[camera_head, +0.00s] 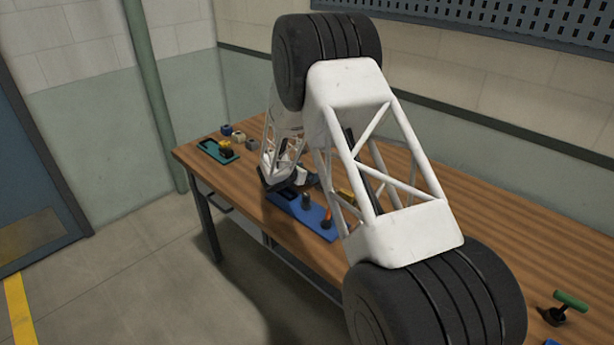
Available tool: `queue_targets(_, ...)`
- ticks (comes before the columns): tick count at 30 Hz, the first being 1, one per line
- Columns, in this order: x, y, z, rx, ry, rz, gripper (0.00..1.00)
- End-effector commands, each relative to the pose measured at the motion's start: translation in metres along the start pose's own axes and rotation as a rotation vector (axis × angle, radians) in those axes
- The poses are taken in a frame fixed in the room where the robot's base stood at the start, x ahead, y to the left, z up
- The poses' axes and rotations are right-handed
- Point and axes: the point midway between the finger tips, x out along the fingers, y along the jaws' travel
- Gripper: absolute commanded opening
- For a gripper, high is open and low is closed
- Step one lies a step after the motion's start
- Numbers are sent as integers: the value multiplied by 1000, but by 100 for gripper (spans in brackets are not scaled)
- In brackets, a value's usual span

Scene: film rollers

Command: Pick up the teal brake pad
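A flat teal piece (232,158), which looks like the teal brake pad, lies at the far left end of the wooden table. It has a black part on top, and a small yellow and black block stands at its right side. My gripper (276,184) is low over the table, to the right of the teal piece and clearly apart from it, by the left end of a blue mat. My white arm covers part of it. Its fingers are small and dark here, so I cannot tell whether they are open or hold anything.
A blue block (226,130) and pale blocks (238,137) stand behind the teal piece. The blue mat (312,224) carries a grey knob (306,199) and an orange piece (327,218). A green-handled tool (570,300) stands at front right. My arm hides the table's middle.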

Motion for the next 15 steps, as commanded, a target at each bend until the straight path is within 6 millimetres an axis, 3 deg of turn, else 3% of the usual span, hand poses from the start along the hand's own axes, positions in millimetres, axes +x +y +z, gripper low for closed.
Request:
queue_targets(8, 0, 0, 0, 0, 0, 0, 89)
queue_targets(15, 0, 0, 0, 0, 0, 0, 56)
